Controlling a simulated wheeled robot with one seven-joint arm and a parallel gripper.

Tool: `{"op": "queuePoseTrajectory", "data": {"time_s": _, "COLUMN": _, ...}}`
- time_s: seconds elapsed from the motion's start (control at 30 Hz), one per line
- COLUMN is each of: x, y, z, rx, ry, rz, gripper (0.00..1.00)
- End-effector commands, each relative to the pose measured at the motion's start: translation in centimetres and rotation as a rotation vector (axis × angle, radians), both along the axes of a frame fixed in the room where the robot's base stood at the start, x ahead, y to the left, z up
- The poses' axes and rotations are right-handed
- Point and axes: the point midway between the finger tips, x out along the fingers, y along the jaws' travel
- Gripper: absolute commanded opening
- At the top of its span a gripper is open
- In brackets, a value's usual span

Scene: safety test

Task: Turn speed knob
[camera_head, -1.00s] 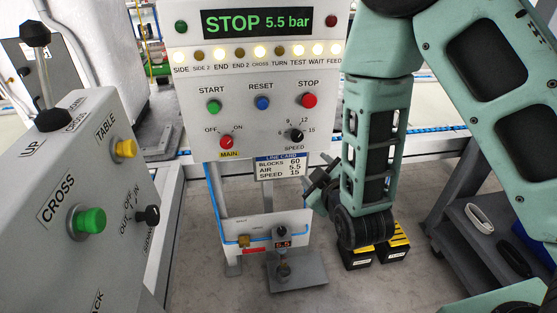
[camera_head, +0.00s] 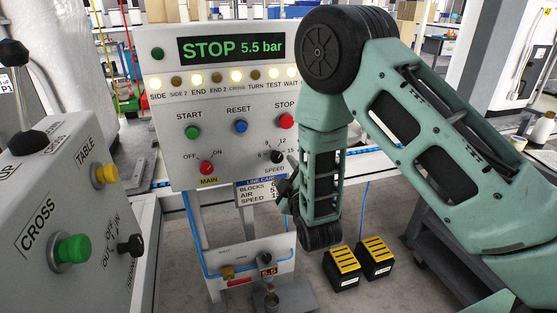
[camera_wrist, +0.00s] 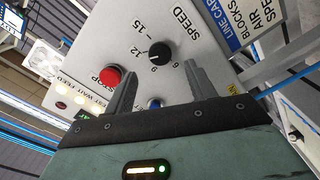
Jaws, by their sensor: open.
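The black speed knob (camera_head: 277,156) sits at the lower right of the white control panel (camera_head: 170,120). In the wrist view, the speed knob (camera_wrist: 163,53) is whole and uncovered, with the numbers around it and SPEED printed beside it. Its white mark appears to point toward the side of 9 and 12; the exact setting is hard to read. My gripper (camera_wrist: 161,75) is open and empty, its two fingers pointing at the panel on either side of the knob's line. The knob looks a little beyond the fingertips, apart from them. In the head view, my gripper (camera_head: 288,188) is partly hidden by my arm.
The red STOP button (camera_head: 286,121) is close above the knob. The line card (camera_head: 258,193) hangs below, partly covered by my arm. The display (camera_head: 235,48) reads STOP 5.5 bar. A side console (camera_head: 75,190) stands at left; yellow-topped black boxes (camera_head: 343,268) are on the floor.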

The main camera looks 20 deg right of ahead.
Motion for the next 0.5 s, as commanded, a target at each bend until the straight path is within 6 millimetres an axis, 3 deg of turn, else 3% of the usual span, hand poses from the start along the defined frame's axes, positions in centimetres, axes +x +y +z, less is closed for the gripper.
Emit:
{"op": "queuePoseTrajectory", "data": {"time_s": 0.2, "x": 4.2, "y": -0.1, "z": 0.1, "rx": 0.000, "ry": -0.002, "rz": -0.001, "gripper": 0.56}}
{"op": "queuePoseTrajectory", "data": {"time_s": 0.5, "x": 6.7, "y": 0.0, "z": 0.0, "rx": 0.001, "ry": 0.001, "rz": 0.001, "gripper": 0.56}}
